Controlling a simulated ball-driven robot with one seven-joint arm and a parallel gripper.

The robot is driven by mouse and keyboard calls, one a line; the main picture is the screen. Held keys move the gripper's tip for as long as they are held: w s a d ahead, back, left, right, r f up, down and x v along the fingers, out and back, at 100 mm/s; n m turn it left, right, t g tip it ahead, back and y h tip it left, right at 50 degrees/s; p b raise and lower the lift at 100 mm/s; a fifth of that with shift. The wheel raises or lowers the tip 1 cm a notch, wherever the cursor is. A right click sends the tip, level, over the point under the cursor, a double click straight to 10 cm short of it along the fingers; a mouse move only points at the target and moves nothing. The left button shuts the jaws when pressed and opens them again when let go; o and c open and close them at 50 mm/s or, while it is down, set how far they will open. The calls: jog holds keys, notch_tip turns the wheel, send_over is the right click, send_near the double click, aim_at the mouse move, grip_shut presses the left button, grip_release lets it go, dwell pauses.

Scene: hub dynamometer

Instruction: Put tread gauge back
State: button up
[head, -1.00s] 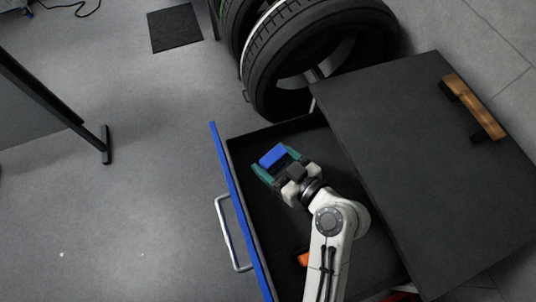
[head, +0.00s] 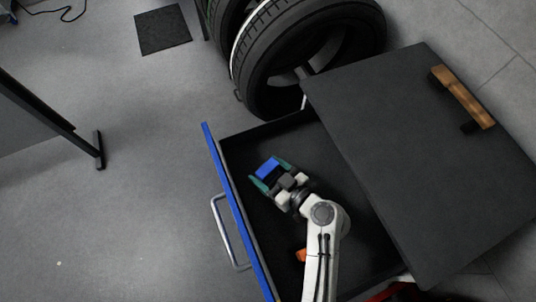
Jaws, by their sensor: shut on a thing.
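A blue block-like thing, seemingly the tread gauge (head: 268,167), is between the fingers of my gripper (head: 268,174). My gripper has green fingers and is shut on it. Both are over the open drawer (head: 265,235), which has a dark inside, a blue front and a silver handle. I cannot tell from this view how high the gauge is above the drawer floor. My fingers hide part of the gauge.
An orange thing (head: 301,255) lies in the drawer beside my arm. The dark cabinet top (head: 400,150) covers the right side and bears a wooden-handled thing (head: 463,97). Tires (head: 300,60) stand behind the drawer.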

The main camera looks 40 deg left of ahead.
jog(key=shift+f+b, duration=0.6)
jog(key=shift+b, duration=0.15)
jog(key=o, duration=1.2)
jog(key=shift+r+p, duration=0.8)
jog(key=shift+p, duration=0.25)
jog(key=b+v, duration=0.2)
jog(key=v, duration=1)
jog(key=shift+f, duration=0.15)
